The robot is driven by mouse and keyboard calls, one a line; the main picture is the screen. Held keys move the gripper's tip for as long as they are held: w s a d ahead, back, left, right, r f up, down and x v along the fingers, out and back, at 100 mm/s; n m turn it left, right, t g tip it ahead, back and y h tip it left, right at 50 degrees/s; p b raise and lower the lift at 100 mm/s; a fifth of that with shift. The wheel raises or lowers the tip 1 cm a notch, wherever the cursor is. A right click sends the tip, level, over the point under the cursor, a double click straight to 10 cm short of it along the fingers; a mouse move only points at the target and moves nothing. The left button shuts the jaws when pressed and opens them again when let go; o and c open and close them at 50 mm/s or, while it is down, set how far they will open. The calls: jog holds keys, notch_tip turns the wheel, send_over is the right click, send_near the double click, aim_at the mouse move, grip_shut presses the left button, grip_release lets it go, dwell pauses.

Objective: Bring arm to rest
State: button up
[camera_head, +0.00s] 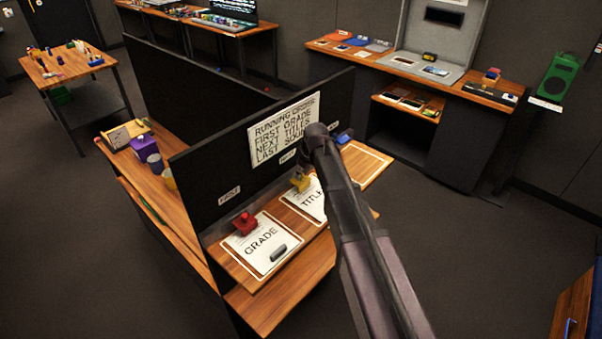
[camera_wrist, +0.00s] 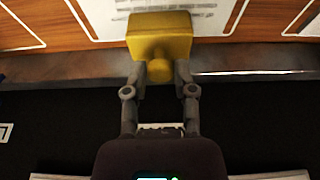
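My arm rises across the head view, and its far end (camera_head: 318,135) reaches over the desk panel; the fingers are hidden there. In the wrist view my gripper (camera_wrist: 161,74) has its two fingers close on either side of the round knob of a yellow block (camera_wrist: 160,38), apparently touching it. The yellow block also shows in the head view (camera_head: 300,182), at the upper edge of the TITLE card (camera_head: 309,201). A red block (camera_head: 245,223) sits at the upper edge of the GRADE card (camera_head: 258,247). A blue piece (camera_head: 344,136) shows just right of the arm's end.
A dark upright partition (camera_head: 225,165) with a running-order sign (camera_head: 284,130) stands behind the cards. A dark grey piece (camera_head: 279,252) lies on the GRADE card. A back wall counter (camera_head: 480,92) holds several items. Open floor (camera_head: 470,250) lies to the right of my arm.

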jog(key=o, duration=0.3)
jog(key=s+d+f+m+h, duration=0.1)
jog(key=s+d+m, duration=0.2)
jog(key=s+d, duration=0.4)
jog(key=s+d+m+g+b, duration=0.1)
jog(key=s+d+m, duration=0.3)
jog(key=s+d, duration=0.4)
jog(key=s+d+f+m+g+h, duration=0.1)
jog(key=s+d+m, duration=0.2)
jog(key=s+d, duration=0.4)
jog(key=shift+s+d+f+h+b, duration=0.15)
jog(key=shift+s+b, duration=0.05)
jog(key=shift+s, duration=0.65)
jog(key=shift+s+d+f+h+b, duration=0.1)
jog(key=shift+s+f+h+b, duration=0.05)
jog(key=shift+s, duration=0.65)
